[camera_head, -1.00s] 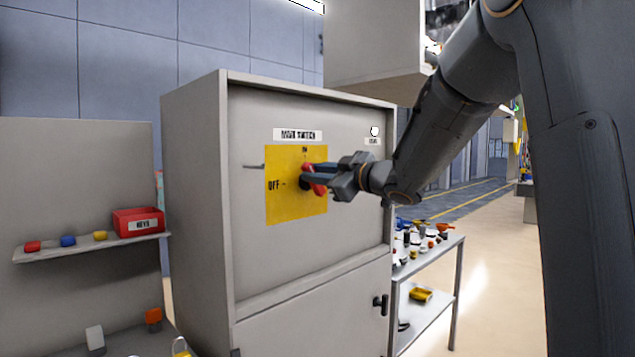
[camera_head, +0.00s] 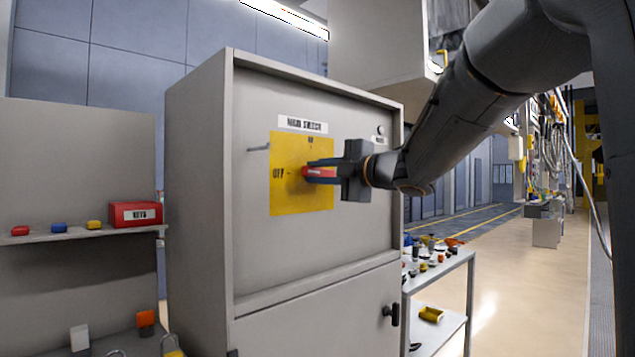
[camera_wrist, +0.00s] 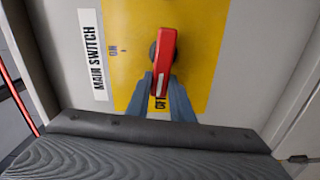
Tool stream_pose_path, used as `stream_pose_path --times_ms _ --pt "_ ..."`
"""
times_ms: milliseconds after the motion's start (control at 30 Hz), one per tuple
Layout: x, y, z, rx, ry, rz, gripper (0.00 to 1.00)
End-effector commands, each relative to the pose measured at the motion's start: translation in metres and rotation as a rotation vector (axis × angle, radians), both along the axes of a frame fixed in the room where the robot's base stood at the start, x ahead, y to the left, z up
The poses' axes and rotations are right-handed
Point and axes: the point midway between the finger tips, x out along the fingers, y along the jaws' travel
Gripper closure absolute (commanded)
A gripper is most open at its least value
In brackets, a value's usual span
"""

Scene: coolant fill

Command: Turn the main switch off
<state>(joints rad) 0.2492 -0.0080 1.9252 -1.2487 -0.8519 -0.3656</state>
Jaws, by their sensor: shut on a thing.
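The main switch is a red handle (camera_head: 320,172) on a yellow plate (camera_head: 285,205) on the front of a grey cabinet. The plate is marked ON at the top and OFF at the left in the head view. My gripper (camera_head: 318,171) is shut on the handle, with one finger on each side. In the wrist view the red handle (camera_wrist: 165,50) lies between the fingertips (camera_wrist: 163,84). Its white-striped end points toward the OFF mark, which a finger partly covers. In the head view the handle lies roughly level, in line with OFF.
A small lever (camera_head: 258,148) sticks out left of the plate. The cabinet (camera_head: 200,200) has a lower door with a black handle (camera_head: 391,313). A shelf with a red box (camera_head: 135,214) is at left. A cart (camera_head: 450,262) with small items stands at right.

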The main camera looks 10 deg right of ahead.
Motion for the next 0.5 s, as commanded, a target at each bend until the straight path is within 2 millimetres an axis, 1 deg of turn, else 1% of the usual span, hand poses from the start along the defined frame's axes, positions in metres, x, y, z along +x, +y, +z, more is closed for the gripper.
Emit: stream_pose_path --times_ms 33,200,500 --pt "0.0005 -0.0002 -0.0039 -0.019 -0.011 0.000 1.00" --pt "0.0002 -0.0002 -0.0051 -0.072 -0.042 -0.001 1.00" --pt "0.0000 -0.0004 -0.0056 -0.103 -0.060 -0.001 1.00"
